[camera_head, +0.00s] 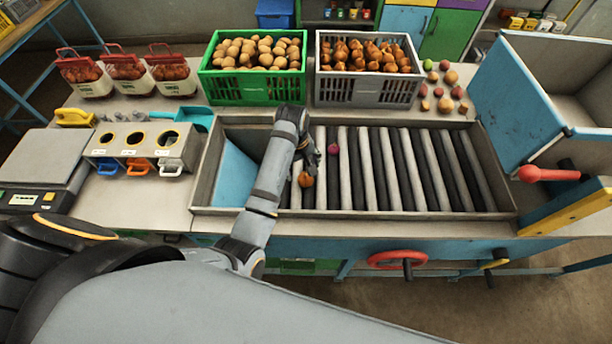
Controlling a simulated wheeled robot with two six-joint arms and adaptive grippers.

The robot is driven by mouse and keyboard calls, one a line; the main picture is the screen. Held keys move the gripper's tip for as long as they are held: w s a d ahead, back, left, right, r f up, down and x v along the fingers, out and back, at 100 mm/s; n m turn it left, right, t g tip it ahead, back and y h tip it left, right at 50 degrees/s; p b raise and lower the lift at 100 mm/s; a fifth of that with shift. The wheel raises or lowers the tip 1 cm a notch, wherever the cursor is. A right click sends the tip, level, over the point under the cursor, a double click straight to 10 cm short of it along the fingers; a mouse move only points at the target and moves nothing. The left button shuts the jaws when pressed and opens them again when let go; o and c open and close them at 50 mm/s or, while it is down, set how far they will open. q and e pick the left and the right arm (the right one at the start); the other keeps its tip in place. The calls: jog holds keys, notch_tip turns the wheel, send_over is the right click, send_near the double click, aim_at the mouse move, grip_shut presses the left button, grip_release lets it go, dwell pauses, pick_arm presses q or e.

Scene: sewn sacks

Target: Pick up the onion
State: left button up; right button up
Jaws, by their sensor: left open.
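An orange-brown onion (306,180) sits on the roller bed, near its left end. My left gripper (310,163) is open, pointing down over the rollers just behind the onion in the picture. Its dark fingers are small and partly hidden by my wrist, and I cannot tell whether they touch the onion. My right gripper is not in view.
A dark pink round item (333,149) lies on the rollers (430,170), close to the right of my left gripper. A green crate (238,91) and a grey crate (345,92) of produce stand behind. The rollers farther right are clear.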

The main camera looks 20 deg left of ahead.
aim_at(305, 176)
pick_arm(q)
jog(key=shift+f, duration=0.95)
jog(key=shift+w+f, duration=0.2)
jog(key=shift+f, duration=0.05)
jog(key=shift+w+d+f+p, duration=0.1)
jog(key=shift+w+f+p, duration=0.1)
jog(key=shift+f+p, duration=0.45)
notch_tip(305, 176, down, 3)
jog(key=shift+d+r+p, duration=0.1)
jog(key=shift+r+p, duration=0.1)
jog(key=shift+p, duration=0.25)
jog(key=shift+f, duration=0.4)
jog(key=shift+w+f, duration=0.15)
jog(key=shift+f, duration=0.1)
jog(key=c, duration=1.2)
jog(key=shift+c, duration=0.4)
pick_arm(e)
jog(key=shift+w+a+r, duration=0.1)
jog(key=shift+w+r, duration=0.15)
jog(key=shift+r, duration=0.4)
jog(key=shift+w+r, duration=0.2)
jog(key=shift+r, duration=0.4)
pick_arm(q)
jog(key=shift+r, duration=0.1)
